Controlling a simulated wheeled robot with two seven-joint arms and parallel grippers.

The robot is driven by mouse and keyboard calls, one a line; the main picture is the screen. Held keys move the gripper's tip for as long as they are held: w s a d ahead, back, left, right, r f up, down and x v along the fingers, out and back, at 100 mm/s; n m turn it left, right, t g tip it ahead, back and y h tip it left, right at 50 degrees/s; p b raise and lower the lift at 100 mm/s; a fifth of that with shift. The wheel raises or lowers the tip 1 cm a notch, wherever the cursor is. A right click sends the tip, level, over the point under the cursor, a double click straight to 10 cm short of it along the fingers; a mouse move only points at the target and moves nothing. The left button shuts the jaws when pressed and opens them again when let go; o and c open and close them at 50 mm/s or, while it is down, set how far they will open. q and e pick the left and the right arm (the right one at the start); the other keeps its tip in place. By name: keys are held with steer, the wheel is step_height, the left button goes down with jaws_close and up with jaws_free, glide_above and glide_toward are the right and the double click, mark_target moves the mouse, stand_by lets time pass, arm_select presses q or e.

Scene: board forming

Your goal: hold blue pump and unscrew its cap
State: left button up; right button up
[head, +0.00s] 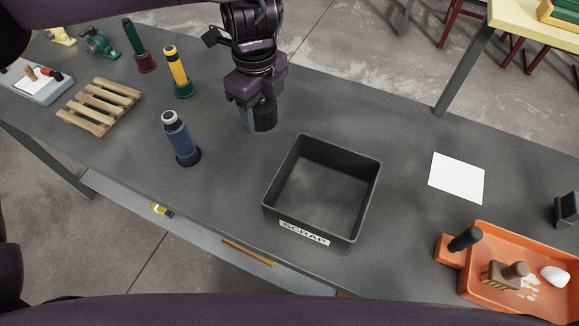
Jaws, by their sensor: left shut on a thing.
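The blue pump (181,143) stands on the grey table, left of the middle, slightly tilted in the picture. It has a pale grey top (169,117) and a dark round base (187,158). My left gripper (257,118) points down over the table, to the right of the pump and apart from it. It is shut on a dark, round, short piece (265,121), largely hidden by the fingers. I cannot tell for sure whether this piece is the pump's cap. My right gripper is not in view.
A dark open box labelled SCRAP (304,232) stands right of the gripper. A yellow pump (177,70), a green pump (133,38) and a wooden pallet (99,105) are at left. White paper (457,177) and an orange tray (489,234) are at right.

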arm_select(q)
glide_above(268, 170)
step_height(268, 170, down, 14)
steer(key=shift+f, duration=0.15)
steer(key=shift+f+b, duration=0.45)
steer(key=shift+f, duration=1.7)
steer(key=shift+d+f, duration=0.1)
steer(key=o, duration=1.1)
